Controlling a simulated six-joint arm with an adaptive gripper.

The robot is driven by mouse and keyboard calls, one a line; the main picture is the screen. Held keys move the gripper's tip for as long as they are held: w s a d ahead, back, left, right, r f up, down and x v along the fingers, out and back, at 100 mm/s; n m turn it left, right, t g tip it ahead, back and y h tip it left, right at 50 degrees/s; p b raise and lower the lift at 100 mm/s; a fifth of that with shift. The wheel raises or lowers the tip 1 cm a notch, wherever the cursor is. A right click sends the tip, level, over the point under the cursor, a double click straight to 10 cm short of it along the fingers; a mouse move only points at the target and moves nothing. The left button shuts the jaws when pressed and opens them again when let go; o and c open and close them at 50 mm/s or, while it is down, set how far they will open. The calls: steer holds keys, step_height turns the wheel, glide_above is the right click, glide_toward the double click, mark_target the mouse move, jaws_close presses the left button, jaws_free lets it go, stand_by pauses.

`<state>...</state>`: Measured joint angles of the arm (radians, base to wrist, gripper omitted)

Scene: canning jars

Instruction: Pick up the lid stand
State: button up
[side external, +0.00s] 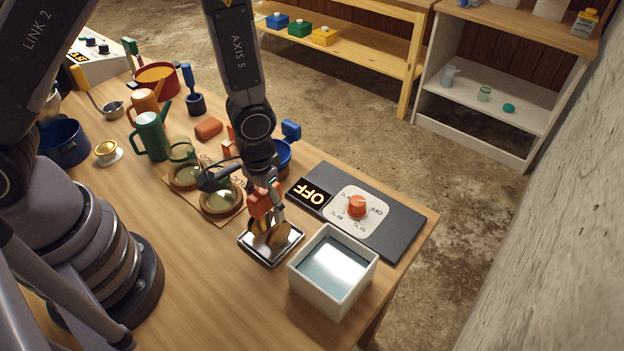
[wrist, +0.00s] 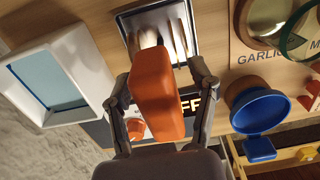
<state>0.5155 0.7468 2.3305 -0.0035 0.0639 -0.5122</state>
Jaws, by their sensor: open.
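The lid stand (side external: 255,248) is a shallow metal tray on the table, with several round tan lids (side external: 276,236) upright in it. It also shows at the top of the wrist view (wrist: 187,12). An orange block-like grip (wrist: 157,95) rises above the lids; its join to the stand is hidden. My gripper (side external: 264,203) is open over the stand. In the wrist view my gripper (wrist: 160,82) has one finger on each side of the orange grip, with gaps visible. Part of the stand is hidden behind the grip.
A white water-filled box (side external: 333,270) stands close to the right of the stand. A dark heater panel with an orange knob (side external: 357,206) lies behind it. Two glass jars (side external: 222,199) on a labelled board are close on the left.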

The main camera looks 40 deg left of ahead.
jaws_close()
stand_by(0.3)
steer(key=shift+r, duration=0.1)
